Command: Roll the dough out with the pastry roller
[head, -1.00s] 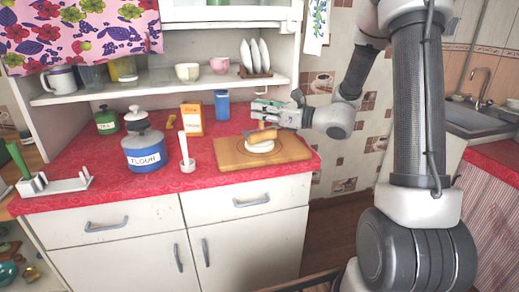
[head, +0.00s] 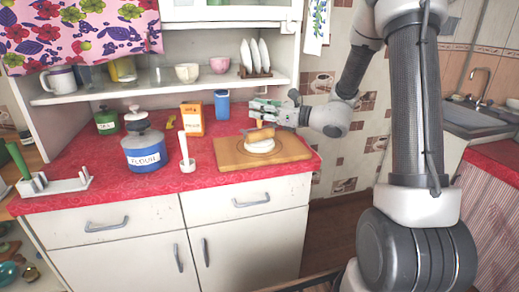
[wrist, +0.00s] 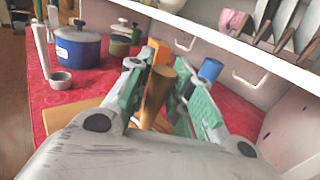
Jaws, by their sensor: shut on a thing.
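The wooden pastry roller (head: 261,134) is held by my gripper (head: 266,107) over the board; its handle (wrist: 157,92) shows between the green-padded fingers in the wrist view. My gripper (wrist: 162,72) is shut on this handle. The pale, round, flat dough (head: 260,146) lies on the wooden board (head: 293,147), directly below the roller. The roller overlaps the dough's far edge in the head view; I cannot tell whether they touch. The dough is hidden in the wrist view, where only a corner of the board (wrist: 68,117) shows.
A white mortar with a pestle (head: 187,163) stands left of the board. The blue flour pot (head: 145,155), an orange box (head: 192,120) and a blue cup (head: 222,104) stand left and behind. A shelf (head: 160,88) hangs above. Red counter is clear in front.

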